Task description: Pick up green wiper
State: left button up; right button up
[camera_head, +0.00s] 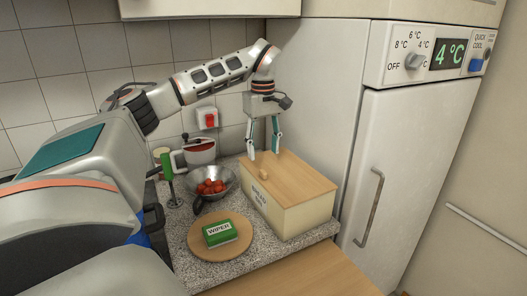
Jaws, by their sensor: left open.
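The green wiper (219,233) is a small green block with a white label reading "WIPER". It lies on a round wooden board (204,250) on the counter. My left gripper (264,154) is open and points down at the back of the bread box's wooden lid, behind and to the right of the wiper. It is apart from the wiper, and I see nothing between its fingers. My right gripper is not in view.
The bread box (309,214) with a knobbed wooden lid stands right of the board. A metal colander (222,178) with red pieces, a red-and-white pot (199,151) and a green-handled tool (167,167) stand behind. A fridge (403,150) rises at right.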

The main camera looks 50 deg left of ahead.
aim_at(216, 235)
jog(key=k+l, duration=0.35)
jog(key=l, duration=0.2)
jog(key=k+l, duration=0.35)
jog(key=l, duration=0.15)
